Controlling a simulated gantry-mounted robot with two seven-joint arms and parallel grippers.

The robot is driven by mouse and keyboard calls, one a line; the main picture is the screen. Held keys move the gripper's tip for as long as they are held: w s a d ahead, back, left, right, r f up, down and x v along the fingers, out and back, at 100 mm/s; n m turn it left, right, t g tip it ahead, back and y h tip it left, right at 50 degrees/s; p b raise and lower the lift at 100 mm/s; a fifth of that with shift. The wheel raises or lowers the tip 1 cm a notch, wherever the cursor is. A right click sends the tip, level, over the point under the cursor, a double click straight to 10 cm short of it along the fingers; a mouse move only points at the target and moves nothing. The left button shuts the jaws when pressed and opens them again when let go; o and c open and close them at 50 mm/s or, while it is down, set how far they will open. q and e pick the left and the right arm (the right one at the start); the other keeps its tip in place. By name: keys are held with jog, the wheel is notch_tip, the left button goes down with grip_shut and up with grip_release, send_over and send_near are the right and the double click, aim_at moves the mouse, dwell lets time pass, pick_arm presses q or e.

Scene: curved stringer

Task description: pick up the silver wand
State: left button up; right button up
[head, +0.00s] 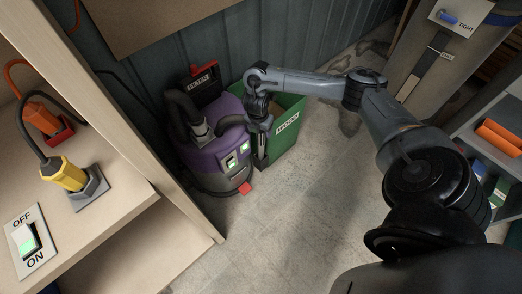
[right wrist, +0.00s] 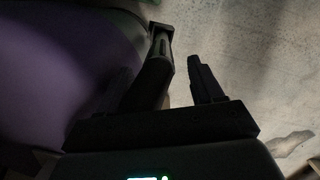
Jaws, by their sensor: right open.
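My right gripper (head: 260,133) points down between the purple vacuum cleaner (head: 228,130) and the green bin (head: 284,135). In the right wrist view, my right gripper (right wrist: 160,75) is open. A dark grey tube (right wrist: 157,66) with a squared end shows between its fingers and seems to be the silver wand; in this shade it does not look silver. I cannot tell whether a finger touches it. In the head view the wand is largely hidden by my gripper, and I cannot make it out clearly. My left gripper is not in view.
A wooden bench (head: 110,225) with an on/off switch (head: 28,240) and a yellow plug (head: 66,174) stands at left. The corrugated wall (head: 240,35) is close behind the vacuum. Clear concrete floor (head: 270,225) lies in front. A shelf with orange rolls (head: 498,137) is at right.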

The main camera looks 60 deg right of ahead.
jog(key=f+b, duration=0.2)
jog(key=f, duration=0.1)
jog(key=f+b, duration=0.1)
jog(key=f, duration=0.1)
jog(key=shift+d+f+b, duration=0.1)
jog(key=shift+d+b, duration=0.2)
jog(key=shift+d, duration=0.05)
jog(key=shift+c, duration=0.6)
jog(key=c, duration=0.9)
